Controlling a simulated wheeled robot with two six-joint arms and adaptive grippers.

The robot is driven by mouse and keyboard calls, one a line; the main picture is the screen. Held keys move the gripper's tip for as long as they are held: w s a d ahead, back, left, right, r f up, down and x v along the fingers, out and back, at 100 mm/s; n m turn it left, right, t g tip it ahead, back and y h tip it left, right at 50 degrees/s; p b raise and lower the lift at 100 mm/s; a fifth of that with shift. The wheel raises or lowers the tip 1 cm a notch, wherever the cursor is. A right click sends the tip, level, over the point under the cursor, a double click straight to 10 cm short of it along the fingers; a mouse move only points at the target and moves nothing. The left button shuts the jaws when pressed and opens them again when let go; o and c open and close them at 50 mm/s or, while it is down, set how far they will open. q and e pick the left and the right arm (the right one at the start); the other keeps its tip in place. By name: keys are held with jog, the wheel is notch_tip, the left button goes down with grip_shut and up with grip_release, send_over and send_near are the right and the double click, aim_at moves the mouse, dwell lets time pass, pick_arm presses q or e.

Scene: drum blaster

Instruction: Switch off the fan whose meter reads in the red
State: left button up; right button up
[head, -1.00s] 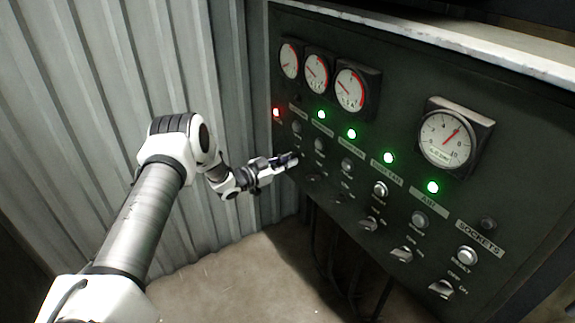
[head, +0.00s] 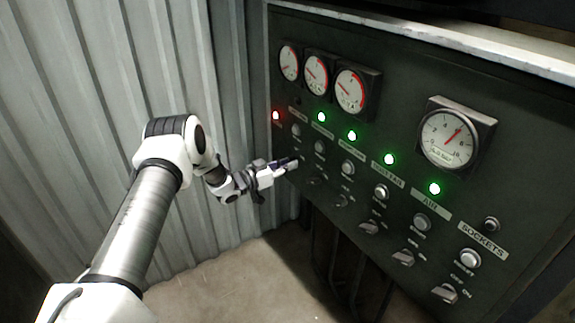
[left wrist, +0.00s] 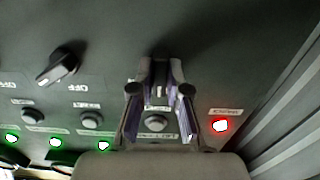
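A dark control panel (head: 400,130) has three small meters, left (head: 289,63), middle (head: 316,74) and right (head: 351,91), with red arcs on their dials. Their exact readings are too small to tell. Below are a red lamp (head: 276,115), green lamps (head: 352,135), buttons and rotary switches. My left gripper (head: 294,163) is at the panel's left end, below the red lamp. In the left wrist view its two fingers (left wrist: 160,72) stand apart, with a button (left wrist: 155,123) showing between them. The fingertips hide the leftmost switch, so contact is unclear. My right gripper is out of view.
A larger meter (head: 449,138) is at the right of the panel. Neighbouring rotary switches (head: 369,228) run along the lower panel; one also shows in the left wrist view (left wrist: 58,66). A corrugated wall (head: 90,110) stands close on the left. The floor (head: 240,285) below is clear.

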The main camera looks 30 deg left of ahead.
pick_arm(q)
jog(key=o, duration=0.4)
jog(key=shift+w+r, duration=0.1)
jog(key=shift+r, duration=0.1)
jog(key=shift+c, duration=0.2)
jog(key=shift+f, duration=0.1)
jog(key=v, duration=1.2)
jog(key=shift+f, duration=0.1)
